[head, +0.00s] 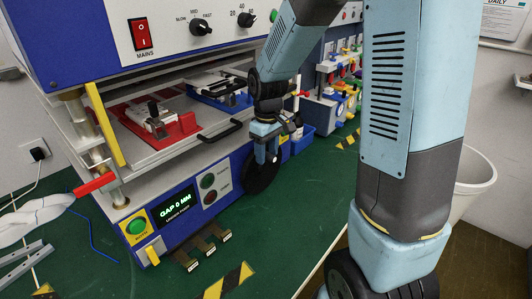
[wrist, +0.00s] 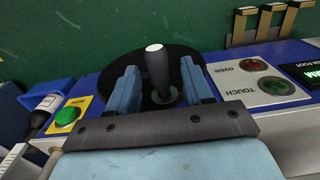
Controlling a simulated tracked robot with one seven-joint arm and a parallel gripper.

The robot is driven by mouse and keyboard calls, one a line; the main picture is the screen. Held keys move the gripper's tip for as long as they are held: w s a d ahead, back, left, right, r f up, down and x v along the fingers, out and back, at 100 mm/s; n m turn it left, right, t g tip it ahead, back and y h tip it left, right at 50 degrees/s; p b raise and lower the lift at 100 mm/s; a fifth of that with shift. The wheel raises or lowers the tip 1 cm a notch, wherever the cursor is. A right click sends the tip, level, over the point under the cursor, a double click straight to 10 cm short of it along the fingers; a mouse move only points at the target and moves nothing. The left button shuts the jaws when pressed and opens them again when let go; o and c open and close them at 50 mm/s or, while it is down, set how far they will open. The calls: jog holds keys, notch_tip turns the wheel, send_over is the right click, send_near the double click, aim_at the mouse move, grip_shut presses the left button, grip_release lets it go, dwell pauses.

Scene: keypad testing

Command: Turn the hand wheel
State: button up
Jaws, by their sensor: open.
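The hand wheel (head: 257,176) is a black disc on the front of the blue and grey machine, partly hidden by my arm in the head view. In the wrist view the wheel (wrist: 120,68) lies behind my fingers, with a dark crank handle (wrist: 157,72) with a pale tip sticking out of it. My gripper (wrist: 160,85) is open, one finger on each side of the handle. There are gaps between the handle and both fingers. In the head view my gripper (head: 265,150) is at the wheel's upper part.
The display (head: 173,205) reads "GAP 0 MM", with two round lamps (head: 208,189) beside it. A green button (head: 137,226) is at the left. A red-handled lever (head: 90,184) sticks out at the left. Metal brackets (head: 214,232) lie before the machine. Green bench (head: 290,220) is clear right of the wheel.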

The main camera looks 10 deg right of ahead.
notch_tip(320, 180, up, 7)
jog(key=shift+r, duration=0.1)
dwell(0.3)
jog(key=shift+c, duration=0.4)
